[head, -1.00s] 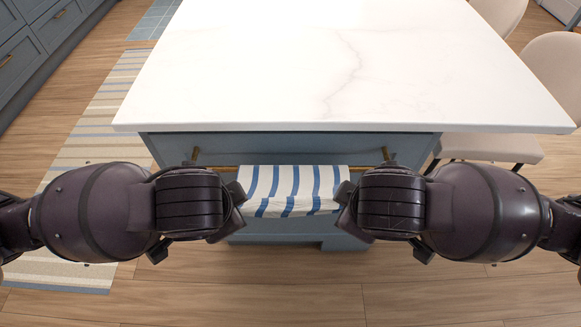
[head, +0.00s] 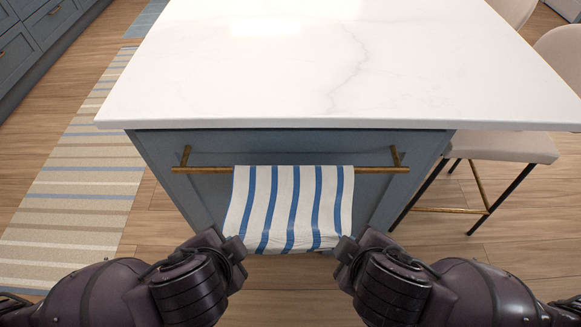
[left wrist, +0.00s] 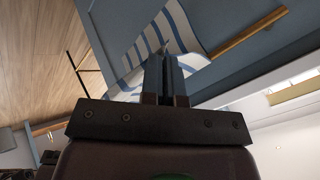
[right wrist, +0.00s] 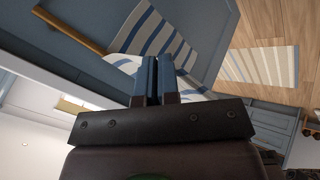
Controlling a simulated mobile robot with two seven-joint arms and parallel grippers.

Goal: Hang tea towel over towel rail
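The tea towel (head: 290,205), white with blue stripes, lies over the brass towel rail (head: 210,169) on the blue island front. It hangs down on the near side. My left gripper (head: 237,247) is shut on the towel near its lower left corner. My right gripper (head: 345,248) is shut on it near its lower right corner. The wrist views show the towel (left wrist: 180,28) (right wrist: 160,32) at the closed fingertips, and part of the rail (left wrist: 245,30) (right wrist: 68,31). The towel's part behind the rail is hidden in the head view.
The white marble worktop (head: 330,70) overhangs the rail. A beige stool (head: 505,147) stands right of the island. A striped rug (head: 80,190) lies on the wooden floor to the left. The rail is bare on both sides of the towel.

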